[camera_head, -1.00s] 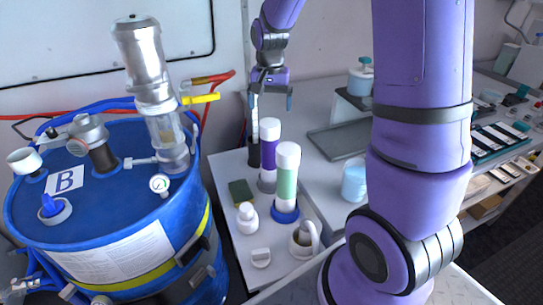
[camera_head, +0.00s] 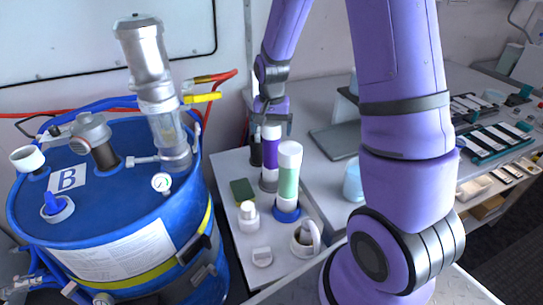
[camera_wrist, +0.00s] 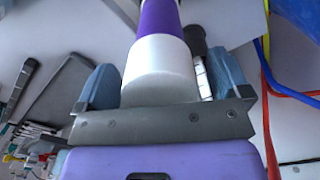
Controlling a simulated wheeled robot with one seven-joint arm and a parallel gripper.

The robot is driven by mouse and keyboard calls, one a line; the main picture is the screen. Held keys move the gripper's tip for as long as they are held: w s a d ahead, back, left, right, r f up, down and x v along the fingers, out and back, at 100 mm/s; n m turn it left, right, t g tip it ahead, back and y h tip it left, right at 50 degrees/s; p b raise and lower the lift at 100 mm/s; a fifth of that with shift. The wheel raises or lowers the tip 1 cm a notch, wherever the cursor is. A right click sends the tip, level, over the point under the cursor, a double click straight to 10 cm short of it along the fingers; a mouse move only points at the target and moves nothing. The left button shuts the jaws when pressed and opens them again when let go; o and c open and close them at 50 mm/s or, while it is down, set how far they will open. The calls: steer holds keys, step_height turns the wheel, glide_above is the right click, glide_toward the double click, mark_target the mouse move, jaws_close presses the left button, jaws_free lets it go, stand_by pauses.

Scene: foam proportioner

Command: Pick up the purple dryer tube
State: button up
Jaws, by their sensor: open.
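The purple dryer tube (camera_head: 271,150) stands upright on the small side table, with a white upper end and a greyish base. My gripper (camera_head: 272,124) is at its top, pointing down. In the wrist view, the tube's purple body (camera_wrist: 159,16) and white end (camera_wrist: 158,66) show between the two blue fingers of my gripper (camera_wrist: 163,66). The fingers are open on either side of the white end. A gap shows on the right; whether the left finger touches cannot be told.
A green tube (camera_head: 288,180) with white ends stands close in front, in a blue base. A black holder (camera_head: 255,151) is close behind on the left. A white bottle (camera_head: 248,215), a dark green block (camera_head: 242,191) and the blue drum (camera_head: 120,215) lie nearer and left.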

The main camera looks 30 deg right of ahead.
steer(key=c, duration=1.6)
steer(key=shift+r, duration=0.1)
